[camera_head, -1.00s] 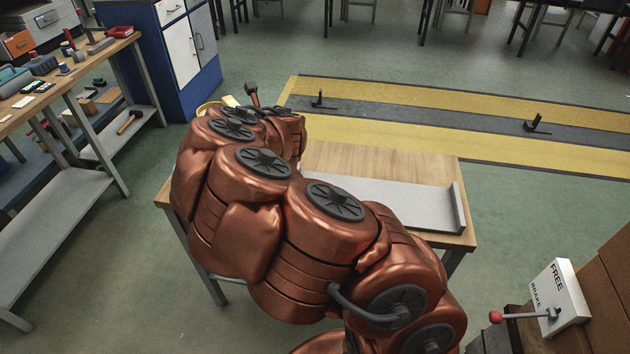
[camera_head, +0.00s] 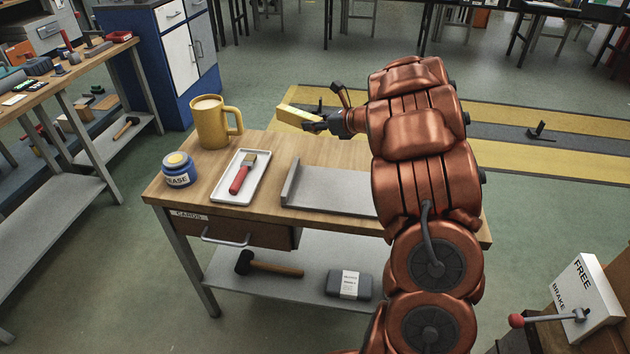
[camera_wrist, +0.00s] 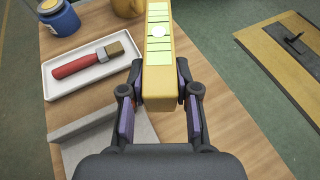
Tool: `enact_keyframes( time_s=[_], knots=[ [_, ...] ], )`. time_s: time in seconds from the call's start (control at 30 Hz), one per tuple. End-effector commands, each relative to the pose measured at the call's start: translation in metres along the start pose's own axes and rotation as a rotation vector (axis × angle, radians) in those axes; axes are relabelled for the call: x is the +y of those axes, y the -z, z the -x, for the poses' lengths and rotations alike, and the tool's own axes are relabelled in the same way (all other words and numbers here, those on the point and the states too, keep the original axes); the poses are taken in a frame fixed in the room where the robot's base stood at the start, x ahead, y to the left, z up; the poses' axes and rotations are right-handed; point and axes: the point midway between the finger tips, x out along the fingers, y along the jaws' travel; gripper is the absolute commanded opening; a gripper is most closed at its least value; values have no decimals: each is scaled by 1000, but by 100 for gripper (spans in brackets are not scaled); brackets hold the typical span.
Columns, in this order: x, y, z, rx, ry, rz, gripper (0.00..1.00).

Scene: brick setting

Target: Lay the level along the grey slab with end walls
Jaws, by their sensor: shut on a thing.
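The level is a yellow bar (camera_head: 297,116) with pale green faces on top. My gripper (camera_head: 318,126) is shut on it and holds it above the back of the bench. In the wrist view the level (camera_wrist: 158,65) points away from me between the two fingers (camera_wrist: 160,95). The grey slab (camera_head: 325,192) lies on the bench, with an upright wall (camera_head: 291,182) at its left end. My arm hides its right part. In the wrist view the slab (camera_wrist: 100,145) is partly hidden beneath my gripper.
A white tray (camera_head: 251,193) with a red-handled brush (camera_head: 242,175) lies left of the slab. A blue grease jar (camera_head: 179,170) and a yellow mug (camera_head: 209,122) stand further left. Bare bench top (camera_head: 275,148) shows behind the slab. A brake lever box (camera_head: 577,292) stands at right.

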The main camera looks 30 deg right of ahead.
Motion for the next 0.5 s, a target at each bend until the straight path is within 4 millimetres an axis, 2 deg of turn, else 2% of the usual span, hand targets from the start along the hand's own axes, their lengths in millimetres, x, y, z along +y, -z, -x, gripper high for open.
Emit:
enact_keyframes(
  time_s=[0.03, 0.1, 0.3, 0.4, 0.5],
  knots=[
    [-12, 14, 10, -3, -6, 2, 0],
    [-23, 23, 24, -3, -17, 9, 0],
    [-40, 40, 55, -2, -44, 18, 0],
    [-44, 45, 61, -1, -49, 20, 0],
    [-45, 54, 60, -1, -54, 17, 0]
  ],
)
